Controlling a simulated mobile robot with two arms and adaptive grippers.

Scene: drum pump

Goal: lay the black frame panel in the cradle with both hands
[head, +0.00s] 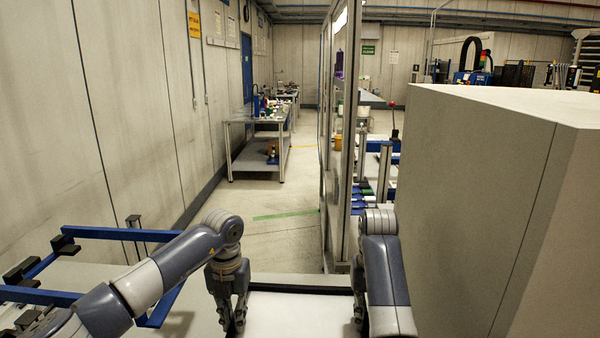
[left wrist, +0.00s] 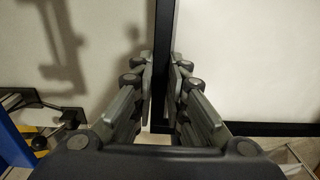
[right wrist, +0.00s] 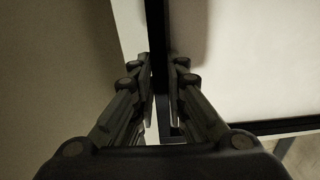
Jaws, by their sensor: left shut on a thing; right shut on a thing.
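The black frame panel (head: 300,289) shows in the head view as a dark far edge around a pale inner area, between my two grippers. My left gripper (head: 233,318) is shut on its left side bar (left wrist: 163,45), which runs between the fingers in the left wrist view. My right gripper (head: 359,312) is shut on its right side bar (right wrist: 157,45). The near part of the panel is outside the head view. A blue railed frame with black blocks (head: 110,233), apparently the cradle, stands at the left, partly hidden by my left arm.
A large grey box (head: 480,190) stands close to my right arm. A glazed partition (head: 342,130) rises ahead. A bench with small items (head: 255,117) stands farther back along the left wall (head: 120,100). Open floor (head: 275,235) lies between.

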